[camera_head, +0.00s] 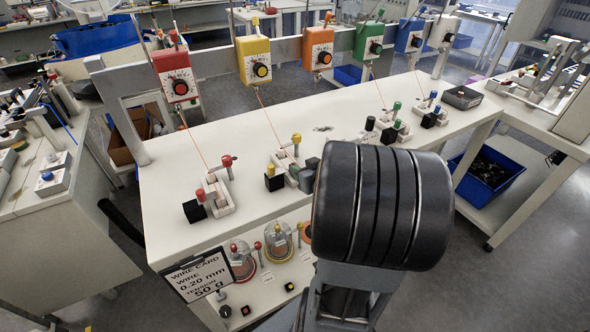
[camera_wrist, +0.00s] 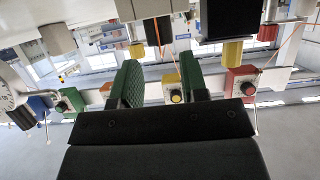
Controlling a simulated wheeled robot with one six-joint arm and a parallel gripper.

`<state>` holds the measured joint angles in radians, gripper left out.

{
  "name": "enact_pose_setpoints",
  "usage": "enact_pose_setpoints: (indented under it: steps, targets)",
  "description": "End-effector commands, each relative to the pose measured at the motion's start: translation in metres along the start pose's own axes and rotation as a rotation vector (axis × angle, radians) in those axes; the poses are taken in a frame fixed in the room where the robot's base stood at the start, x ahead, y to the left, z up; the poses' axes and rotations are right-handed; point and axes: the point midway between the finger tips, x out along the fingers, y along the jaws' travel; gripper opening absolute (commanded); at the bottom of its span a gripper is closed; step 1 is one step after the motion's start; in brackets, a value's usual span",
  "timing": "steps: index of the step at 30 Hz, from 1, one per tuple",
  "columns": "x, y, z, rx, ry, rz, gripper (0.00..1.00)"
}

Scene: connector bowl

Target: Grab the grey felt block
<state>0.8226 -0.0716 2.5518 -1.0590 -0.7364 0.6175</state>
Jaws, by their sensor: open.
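A black block (camera_head: 275,183) stands left of the grey one, and another (camera_head: 194,211) by the red fixture. More dark blocks (camera_head: 388,136) stand to the right. Thin wires rise to coloured boxes (camera_head: 254,60) on the rear rail.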

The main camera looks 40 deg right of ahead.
Motion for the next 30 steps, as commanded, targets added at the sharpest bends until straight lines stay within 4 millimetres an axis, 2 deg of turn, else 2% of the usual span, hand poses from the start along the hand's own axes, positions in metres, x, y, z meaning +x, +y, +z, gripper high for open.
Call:
enact_pose_setpoints:
  steps: [8,12,16,26,30]
  targets:
    - [0.012,-0.002,-0.004,0.005,-0.005,-0.003,0.40]
    - [0.035,-0.004,0.003,0.000,-0.002,-0.004,0.40]
    - [0.047,-0.003,0.002,0.000,-0.002,-0.001,0.40]
    - [0.052,-0.003,0.001,0.000,0.000,0.000,0.40]
    - [0.051,-0.003,0.001,0.000,0.000,0.000,0.29]
